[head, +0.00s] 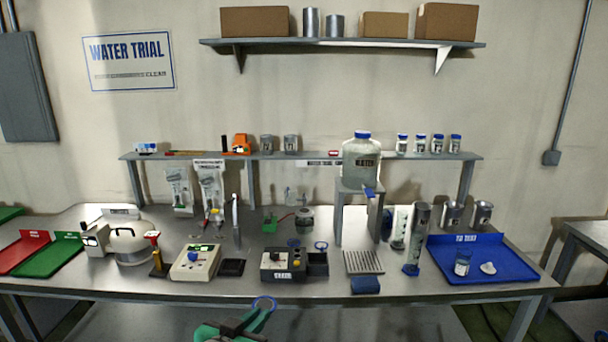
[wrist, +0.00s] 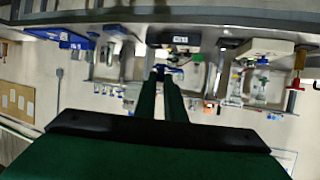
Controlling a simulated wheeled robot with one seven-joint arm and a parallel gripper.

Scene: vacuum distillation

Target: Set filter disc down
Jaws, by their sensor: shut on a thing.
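My gripper (head: 256,312) is at the bottom middle of the head view, in front of the table's front edge. Its green fingers are shut on a small blue-rimmed ring, which I take to be the filter disc (head: 264,303). The disc is held in the air, clear of the tabletop. In the wrist view, the fingers (wrist: 166,72) are close together with a bit of blue at their tips. Most of the disc is hidden or too small to make out there.
A blue tray (head: 440,272) at the right holds a small bottle (head: 462,263) and a white piece (head: 487,268). A ribbed grey rack (head: 363,262), a blue block (head: 366,285) and a tall cylinder (head: 418,235) stand left of it. The front table strip is mostly bare.

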